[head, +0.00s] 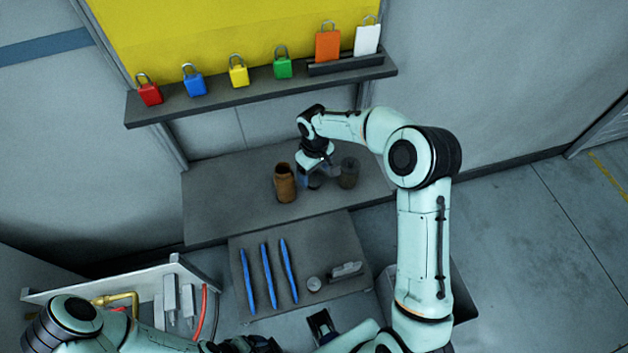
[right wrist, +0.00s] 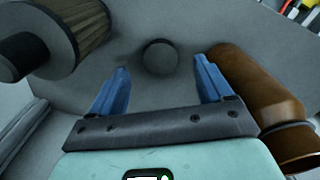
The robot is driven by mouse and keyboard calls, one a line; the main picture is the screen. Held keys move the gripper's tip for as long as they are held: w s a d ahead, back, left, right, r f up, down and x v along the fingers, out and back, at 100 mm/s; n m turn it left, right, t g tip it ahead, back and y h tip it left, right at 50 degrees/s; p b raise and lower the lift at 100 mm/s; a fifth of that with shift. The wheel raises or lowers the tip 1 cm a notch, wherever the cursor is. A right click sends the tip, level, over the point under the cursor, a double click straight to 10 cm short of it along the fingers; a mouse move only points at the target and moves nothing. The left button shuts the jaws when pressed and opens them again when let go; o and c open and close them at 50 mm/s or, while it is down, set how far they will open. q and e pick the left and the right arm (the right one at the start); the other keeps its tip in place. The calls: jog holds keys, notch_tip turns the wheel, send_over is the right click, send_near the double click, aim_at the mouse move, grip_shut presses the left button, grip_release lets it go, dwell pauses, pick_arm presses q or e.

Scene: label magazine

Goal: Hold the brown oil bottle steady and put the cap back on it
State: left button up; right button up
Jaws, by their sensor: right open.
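The brown bottle (head: 285,184) stands upright on the grey bench, left of my right gripper (head: 318,178); no cap shows on it in the head view. It also shows at the right edge of the right wrist view (right wrist: 262,95). A small dark round piece, which looks like the cap (right wrist: 160,57), lies on the grey surface. My right gripper's open blue fingers (right wrist: 158,92) point down towards it, one on each side in the picture, with nothing between them. Whether they are level with it I cannot tell. My left arm is at the lower left; its gripper is not clearly shown.
A ribbed jar with a dark top (head: 349,173) stands close to the right of my right gripper. A dark mat (head: 325,235) in front holds several blue tools and small metal pieces. A shelf (head: 225,104) with coloured padlocks hangs above the bench (head: 225,205). The bench's left part is clear.

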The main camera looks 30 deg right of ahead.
aim_at(314, 181)
notch_tip(314, 181, down, 4)
jog(key=shift+r, duration=0.1)
jog(key=shift+c, duration=0.4)
jog(key=c, duration=1.1)
jog(key=shift+r, duration=0.1)
pick_arm(q)
jog(key=shift+w+r+p, duration=0.35)
jog(key=shift+r+p, duration=0.2)
jog(key=shift+r, duration=0.1)
jog(key=shift+w+r+p, duration=0.3)
jog(key=shift+r+p, duration=0.2)
jog(key=shift+r, duration=0.1)
jog(key=shift+w+r+p, duration=0.35)
jog(key=shift+r+p, duration=0.2)
jog(key=shift+r, duration=0.1)
pick_arm(e)
jog(key=shift+r, duration=13.95)
